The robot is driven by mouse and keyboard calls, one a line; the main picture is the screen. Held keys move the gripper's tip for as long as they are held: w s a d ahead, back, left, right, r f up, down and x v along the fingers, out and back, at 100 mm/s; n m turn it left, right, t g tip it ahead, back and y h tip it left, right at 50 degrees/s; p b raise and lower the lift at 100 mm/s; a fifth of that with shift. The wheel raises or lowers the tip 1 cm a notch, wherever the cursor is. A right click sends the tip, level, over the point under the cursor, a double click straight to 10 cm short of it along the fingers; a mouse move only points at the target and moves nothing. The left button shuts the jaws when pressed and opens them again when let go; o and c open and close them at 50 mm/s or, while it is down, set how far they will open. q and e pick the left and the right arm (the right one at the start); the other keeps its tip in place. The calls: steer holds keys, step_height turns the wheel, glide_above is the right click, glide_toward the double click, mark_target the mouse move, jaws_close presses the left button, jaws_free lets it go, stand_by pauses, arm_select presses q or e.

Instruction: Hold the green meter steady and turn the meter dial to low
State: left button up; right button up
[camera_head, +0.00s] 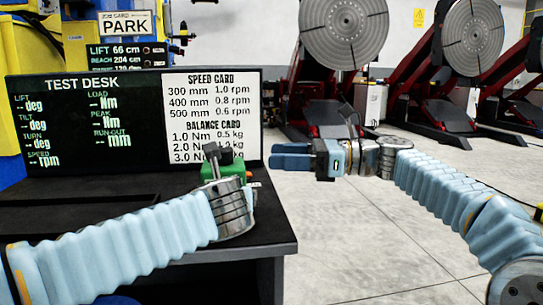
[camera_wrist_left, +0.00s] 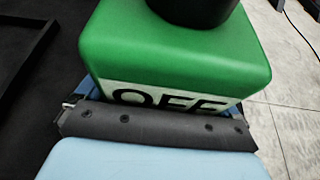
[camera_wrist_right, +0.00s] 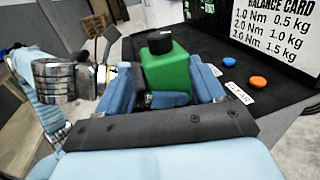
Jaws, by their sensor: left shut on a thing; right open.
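The green meter (camera_head: 236,168) is a green block near the right edge of the dark desk. Its black dial (camera_wrist_right: 159,42) is on top. In the left wrist view the green meter (camera_wrist_left: 172,48) has a white front label (camera_wrist_left: 165,100) reading OFF. My left gripper (camera_wrist_left: 165,108) is shut on the green meter; its fingers are mostly hidden. My right gripper (camera_head: 274,155) is open and empty, to the right of the meter, pointing left at it. In the right wrist view its two blue fingers frame the meter (camera_wrist_right: 168,75), apart from it. The dial's pointer setting cannot be read.
A display board (camera_head: 85,120) headed TEST DESK stands behind, with speed and balance cards on it. An orange button (camera_wrist_right: 258,81) and a blue button (camera_wrist_right: 228,61) are on the desk (camera_head: 150,258). The floor right of the desk is open; red-based positioners stand farther back.

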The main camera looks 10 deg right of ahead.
mark_target(223, 148)
steer(key=w+a+m+g, duration=0.1)
steer(key=a+m, duration=0.3)
steer(key=m, duration=0.6)
steer(key=a+m+g, duration=0.2)
steer(key=a+m, duration=0.1)
steer(key=m, duration=0.8)
steer(key=w+a+r+m+g, duration=0.1)
steer(key=a+m, duration=0.3)
steer(key=m, duration=0.7)
steer(key=shift+w+a+g, duration=0.3)
steer(key=shift+w+g, duration=0.05)
steer(key=shift+g, duration=0.45)
